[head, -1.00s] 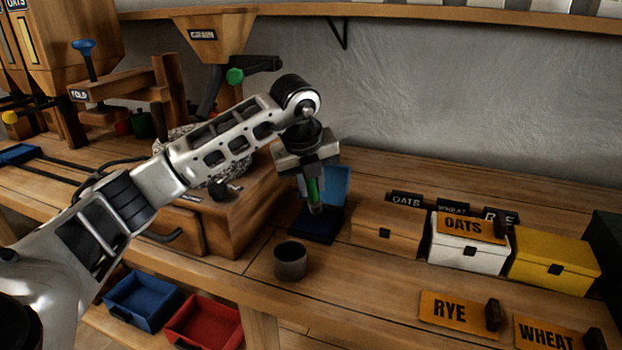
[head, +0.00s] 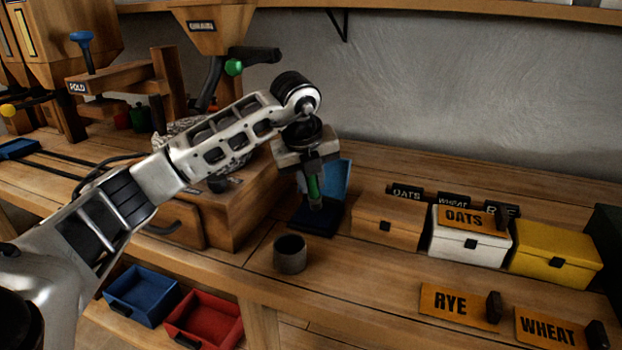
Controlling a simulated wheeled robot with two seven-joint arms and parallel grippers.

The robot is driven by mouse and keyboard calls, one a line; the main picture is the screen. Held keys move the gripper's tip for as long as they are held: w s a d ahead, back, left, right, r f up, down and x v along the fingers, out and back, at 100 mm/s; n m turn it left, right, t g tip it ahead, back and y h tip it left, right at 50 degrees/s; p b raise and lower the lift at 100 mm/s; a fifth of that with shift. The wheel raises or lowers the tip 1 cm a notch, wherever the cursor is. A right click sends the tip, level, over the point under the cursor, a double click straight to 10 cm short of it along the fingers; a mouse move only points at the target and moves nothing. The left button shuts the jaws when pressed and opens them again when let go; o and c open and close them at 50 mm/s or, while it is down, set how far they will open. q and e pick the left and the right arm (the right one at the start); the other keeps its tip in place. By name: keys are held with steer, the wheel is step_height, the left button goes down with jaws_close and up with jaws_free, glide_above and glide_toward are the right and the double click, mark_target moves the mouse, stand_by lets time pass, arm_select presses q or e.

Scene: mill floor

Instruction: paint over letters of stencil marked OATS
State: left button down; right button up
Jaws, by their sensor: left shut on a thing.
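The orange stencil marked OATS (head: 464,217) lies on top of the white box (head: 468,245), with a dark handle at its right end. I cannot tell whether the tip touches the pad. The gripper is left of the stencil and apart from it. My right gripper is not in view.
A wooden box (head: 385,226) and a yellow box (head: 553,252) flank the white one. The RYE stencil (head: 447,301) and WHEAT stencil (head: 545,331) lie in front. A dark cup (head: 290,258) stands before the pad. Bench between cup and RYE is clear.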

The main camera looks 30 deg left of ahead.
arm_select(q)
steer(key=shift+f+b, duration=0.4)
steer(key=shift+f, duration=0.25)
stand_by(1.2)
steer(key=shift+r+p, duration=2.7)
steer(key=shift+r, duration=0.9)
steer(key=shift+f, duration=0.1)
